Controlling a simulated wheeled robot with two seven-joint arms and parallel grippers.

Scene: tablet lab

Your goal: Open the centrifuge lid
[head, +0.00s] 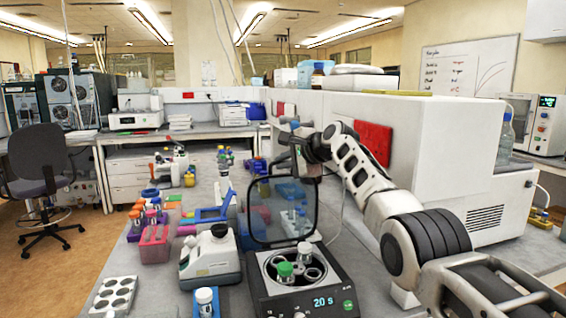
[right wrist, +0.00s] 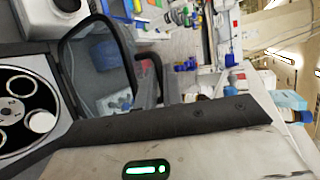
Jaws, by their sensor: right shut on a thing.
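The centrifuge (head: 262,293) stands on the bench in front of me, its display reading 20 s. Its see-through lid with a black frame (head: 251,236) stands raised, close to upright, at the back of the body. The round rotor is uncovered and holds a green-capped tube (head: 285,269) and a white-capped tube (head: 305,250). My right gripper (head: 302,168) is shut on the lid at its upper edge; the exact contact is partly hidden. In the right wrist view, the lid (right wrist: 85,65) and rotor (right wrist: 25,100) lie left of the gripper fingers (right wrist: 157,88). My left gripper is not in view.
A white instrument (head: 210,258) stands just left of the centrifuge, with a blue tube holder (head: 206,303) before it. A white rack with holes (head: 113,296) is at the front left. A large white machine (head: 440,130) bounds the right side.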

